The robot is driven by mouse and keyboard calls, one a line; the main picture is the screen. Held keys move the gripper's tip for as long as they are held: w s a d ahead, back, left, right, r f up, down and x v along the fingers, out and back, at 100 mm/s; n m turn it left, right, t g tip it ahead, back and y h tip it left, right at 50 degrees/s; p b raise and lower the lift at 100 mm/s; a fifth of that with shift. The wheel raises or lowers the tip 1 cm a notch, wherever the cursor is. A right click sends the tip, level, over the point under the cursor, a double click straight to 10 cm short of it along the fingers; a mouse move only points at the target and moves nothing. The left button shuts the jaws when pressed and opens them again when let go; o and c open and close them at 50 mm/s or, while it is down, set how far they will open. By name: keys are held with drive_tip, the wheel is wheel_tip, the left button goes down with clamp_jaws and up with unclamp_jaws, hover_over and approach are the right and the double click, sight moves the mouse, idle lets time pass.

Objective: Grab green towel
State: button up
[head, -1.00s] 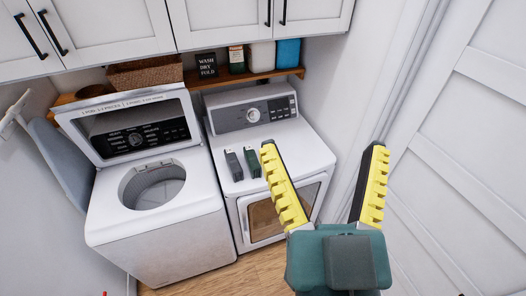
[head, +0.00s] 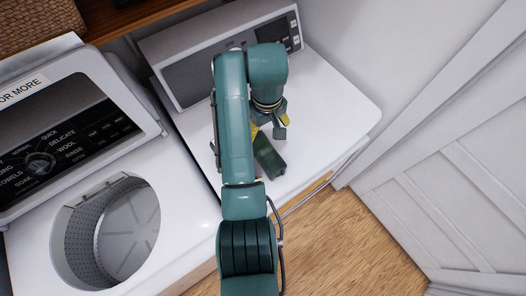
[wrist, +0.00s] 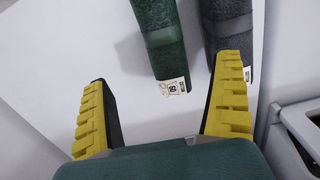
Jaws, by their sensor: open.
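The green towel (head: 268,158) is a dark rolled bundle lying on the white dryer top, just below my gripper (head: 270,128) in the head view. I cannot tell the height gap. My arm hides part of the dryer top in the head view.
A grey towel (wrist: 230,30) lies right beside the green one in the wrist view, behind the right finger. The open washer drum (head: 105,230) is left of the dryer (head: 335,95). The dryer's control panel (head: 200,60) rises behind. Wooden floor (head: 350,250) is clear in front.

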sight(265, 155)
drive_tip(key=f, duration=1.4)
drive_tip(key=shift+s+a+f+b, duration=0.1)
drive_tip(key=shift+s+f+b, duration=0.15)
drive_tip(key=shift+s+b, duration=0.1)
drive_tip(key=c, duration=1.3)
